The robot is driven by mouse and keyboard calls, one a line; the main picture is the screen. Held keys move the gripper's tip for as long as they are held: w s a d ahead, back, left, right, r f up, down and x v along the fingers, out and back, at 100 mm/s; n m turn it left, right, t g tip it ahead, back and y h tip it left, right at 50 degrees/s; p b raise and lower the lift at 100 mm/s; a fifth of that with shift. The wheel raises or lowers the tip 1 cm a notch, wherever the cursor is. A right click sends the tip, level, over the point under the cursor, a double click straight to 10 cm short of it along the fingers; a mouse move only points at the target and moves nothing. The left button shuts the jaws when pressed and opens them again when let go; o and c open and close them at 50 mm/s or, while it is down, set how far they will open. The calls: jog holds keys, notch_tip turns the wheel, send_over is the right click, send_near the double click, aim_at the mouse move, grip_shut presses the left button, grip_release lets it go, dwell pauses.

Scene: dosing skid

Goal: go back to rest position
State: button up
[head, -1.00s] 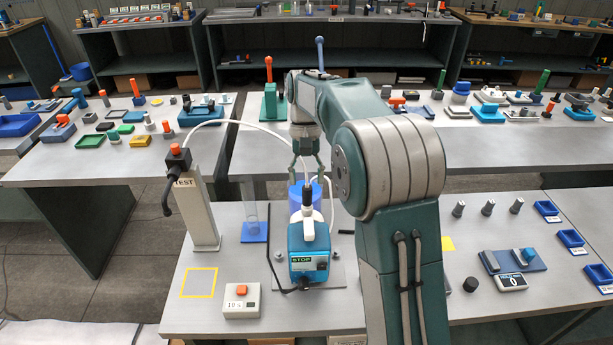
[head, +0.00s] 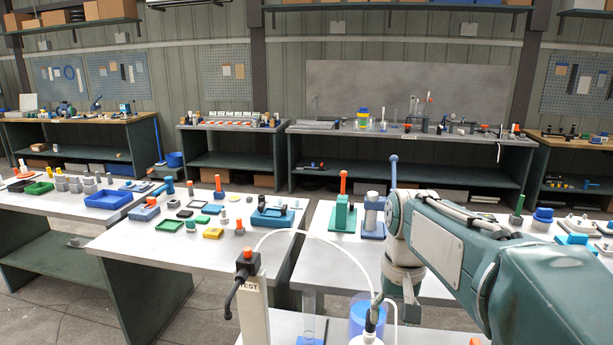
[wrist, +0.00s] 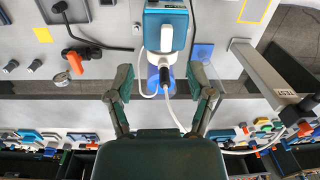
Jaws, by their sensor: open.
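My gripper (wrist: 161,74) is open in the wrist view, its two fingers spread apart with nothing between them touching either one. Beyond the fingertips, near the top of that view, is the blue dosing pump (wrist: 166,24) with a white top and a black-tipped hose fitting. A white tube runs from the fitting across the space between the fingers. In the head view, my gripper (head: 405,312) hangs below my arm, partly cut by my arm links. The pump's white top (head: 370,338) just shows at the bottom edge, in front of a blue container (head: 367,312).
A bench with trays (head: 165,243) lies behind left; a green press-like stand (head: 342,216) is behind. An orange-handled valve (wrist: 88,52) is left in the wrist view.

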jog(key=s+f+n+t, duration=0.1)
jog(key=s+t, duration=0.4)
jog(key=s, duration=1.1)
jog(key=shift+d+f+t, duration=0.3)
jog(key=shift+f+t, duration=0.1)
jog(key=shift+f, duration=0.3)
